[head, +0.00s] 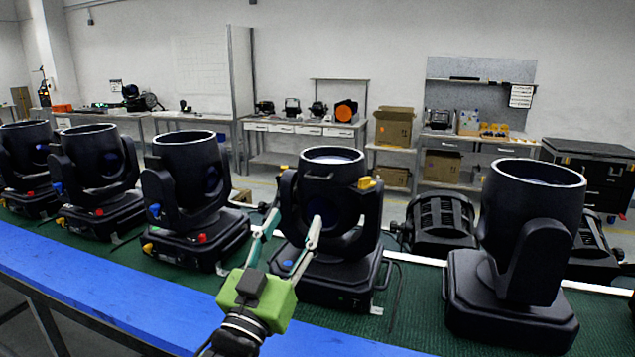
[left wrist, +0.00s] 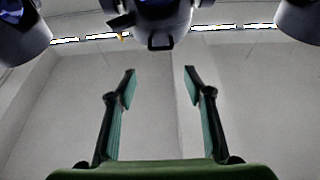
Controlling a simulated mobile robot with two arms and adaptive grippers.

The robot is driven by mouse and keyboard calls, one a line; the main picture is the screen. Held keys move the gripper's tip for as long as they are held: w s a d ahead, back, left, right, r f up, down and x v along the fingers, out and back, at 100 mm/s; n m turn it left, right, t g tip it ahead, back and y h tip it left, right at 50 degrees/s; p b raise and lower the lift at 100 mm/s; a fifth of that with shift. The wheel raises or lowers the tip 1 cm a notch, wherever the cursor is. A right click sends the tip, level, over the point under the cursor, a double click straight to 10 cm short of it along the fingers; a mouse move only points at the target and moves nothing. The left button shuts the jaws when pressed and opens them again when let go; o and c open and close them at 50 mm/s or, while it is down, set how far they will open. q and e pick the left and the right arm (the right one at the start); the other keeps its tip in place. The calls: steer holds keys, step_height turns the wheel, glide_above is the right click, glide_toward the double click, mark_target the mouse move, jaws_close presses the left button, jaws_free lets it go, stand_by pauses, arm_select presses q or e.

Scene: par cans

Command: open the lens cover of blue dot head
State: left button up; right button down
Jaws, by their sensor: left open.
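The moving head with a blue dot (head: 288,264) on its base stands near the middle of the head view. Its black barrel (head: 335,195) points up, and a yellow knob (head: 366,183) sits on its yoke. A small dark handle (head: 318,176) is on the barrel's front near the rim; it also shows in the left wrist view (left wrist: 160,42). I cannot tell whether the lens cover is shut. My left gripper (head: 296,218) is open and empty in front of this head, its fingertips below the handle in the picture. My right gripper is out of view.
Similar heads stand left (head: 195,185) and right (head: 520,240) on the green surface (head: 410,310). Several black par cans (head: 440,220) lie behind. A blue strip (head: 120,300) runs along the front edge. Workbenches and cardboard boxes (head: 394,126) stand by the wall.

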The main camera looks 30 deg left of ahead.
mark_target(315, 180)
arm_select(q)
steer(key=b+x, duration=0.1)
steer(key=x, duration=1.1)
steer(key=shift+w+a+b, duration=0.15)
steer(key=shift+w+b, duration=0.2)
steer(key=shift+w, duration=0.4)
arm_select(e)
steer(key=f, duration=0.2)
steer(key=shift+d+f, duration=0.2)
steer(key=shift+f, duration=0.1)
arm_select(q)
steer(key=shift+a, duration=0.1)
steer(key=c, duration=1.3)
steer(key=shift+c, duration=0.2)
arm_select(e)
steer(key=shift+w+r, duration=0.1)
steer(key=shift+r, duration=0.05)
